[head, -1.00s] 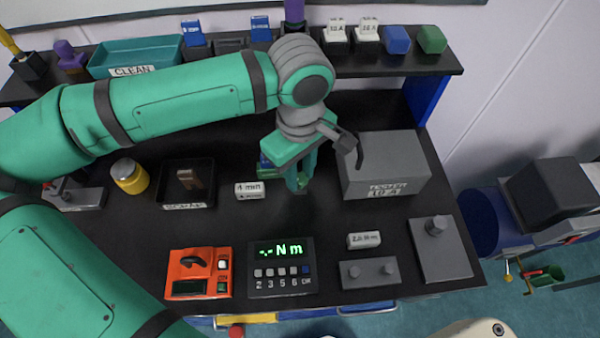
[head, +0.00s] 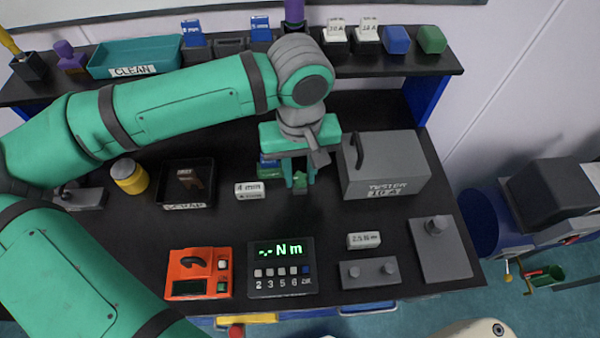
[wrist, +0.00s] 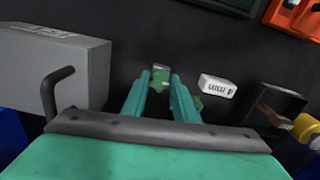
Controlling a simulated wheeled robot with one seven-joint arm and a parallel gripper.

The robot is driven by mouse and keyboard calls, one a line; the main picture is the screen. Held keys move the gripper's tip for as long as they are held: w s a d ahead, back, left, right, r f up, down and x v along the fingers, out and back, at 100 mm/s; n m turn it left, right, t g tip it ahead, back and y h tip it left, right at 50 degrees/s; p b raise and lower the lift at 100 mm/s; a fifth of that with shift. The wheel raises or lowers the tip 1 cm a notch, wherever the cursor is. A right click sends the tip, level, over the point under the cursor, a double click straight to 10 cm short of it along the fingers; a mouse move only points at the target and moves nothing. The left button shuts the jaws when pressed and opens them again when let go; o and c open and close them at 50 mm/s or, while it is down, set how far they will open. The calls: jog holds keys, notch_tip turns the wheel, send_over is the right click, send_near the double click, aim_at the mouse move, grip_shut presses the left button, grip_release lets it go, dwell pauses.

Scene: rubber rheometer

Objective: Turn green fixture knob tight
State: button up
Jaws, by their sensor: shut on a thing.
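The green knob (head: 300,180) sits on a small grey fixture in the middle of the dark bench, left of the tester box. My gripper (head: 300,184) points down over it, with a teal finger on either side. In the wrist view the knob (wrist: 160,84) shows between the two fingertips of my gripper (wrist: 160,82), which is shut on it. The fingers hide part of the knob, and I cannot tell how tight it is.
The grey tester box (head: 385,165) with a dark handle stands close on the right. A white 4 mm block (head: 249,190) and a stacked green-and-blue item (head: 268,168) are close on the left. The torque display (head: 281,268) and orange device (head: 199,273) lie in front.

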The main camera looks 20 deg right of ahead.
jog(key=shift+m, duration=1.4)
jog(key=m, duration=0.4)
jog(key=shift+m, duration=0.3)
jog(key=o, duration=0.9)
